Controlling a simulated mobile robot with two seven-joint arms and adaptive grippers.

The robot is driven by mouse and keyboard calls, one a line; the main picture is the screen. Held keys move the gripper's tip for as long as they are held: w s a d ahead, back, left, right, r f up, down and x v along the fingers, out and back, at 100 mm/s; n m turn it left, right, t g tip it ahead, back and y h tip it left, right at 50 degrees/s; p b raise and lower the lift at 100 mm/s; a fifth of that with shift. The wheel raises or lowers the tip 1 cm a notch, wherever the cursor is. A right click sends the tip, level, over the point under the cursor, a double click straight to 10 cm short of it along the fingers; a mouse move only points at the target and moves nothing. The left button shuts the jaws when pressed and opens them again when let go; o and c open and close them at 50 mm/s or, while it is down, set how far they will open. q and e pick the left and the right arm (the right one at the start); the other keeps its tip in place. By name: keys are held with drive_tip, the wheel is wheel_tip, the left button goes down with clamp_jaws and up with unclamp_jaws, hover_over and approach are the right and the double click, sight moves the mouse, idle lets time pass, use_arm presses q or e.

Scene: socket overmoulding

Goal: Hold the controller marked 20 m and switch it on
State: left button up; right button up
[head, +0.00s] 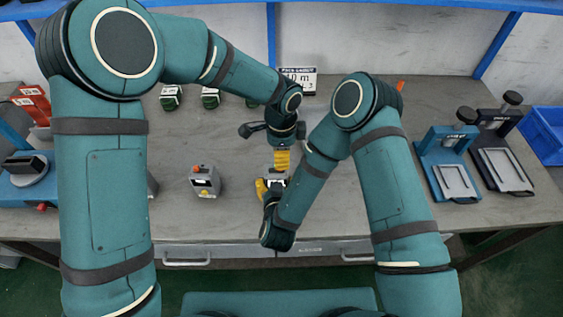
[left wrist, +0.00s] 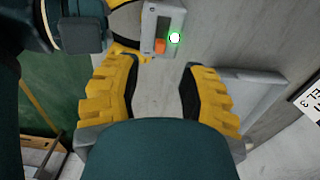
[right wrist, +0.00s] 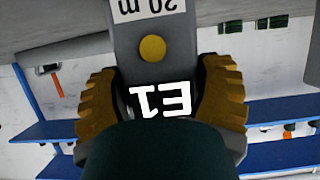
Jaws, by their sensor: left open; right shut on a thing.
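The controller marked 20 m (right wrist: 180,70) is a grey box with a white label, a yellow round button and the letters E1, seen upside down in the right wrist view. My right gripper (right wrist: 160,85) is shut on it, with yellow fingers on both sides. In the left wrist view the controller (left wrist: 150,30) shows an orange switch (left wrist: 160,46) and a glowing green light (left wrist: 175,37). My left gripper (left wrist: 160,85) is open and empty, its fingers pointing at the switch side, apart from it. In the head view the arms largely hide the controller.
A second grey controller (head: 205,181) stands on the table (head: 340,220) to the left. A sign (head: 300,80) and several dark green items (head: 171,97) are at the back. Blue (head: 446,163) and black (head: 502,160) presses stand right, beside a blue crate (head: 545,135).

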use_arm(q)
wheel_tip(320, 180, up, 7)
drive_tip(key=shift+f, duration=0.15)
idle(0.4)
use_arm(e)
drive_tip(key=o, duration=1.2)
drive_tip(key=shift+s, duration=0.1)
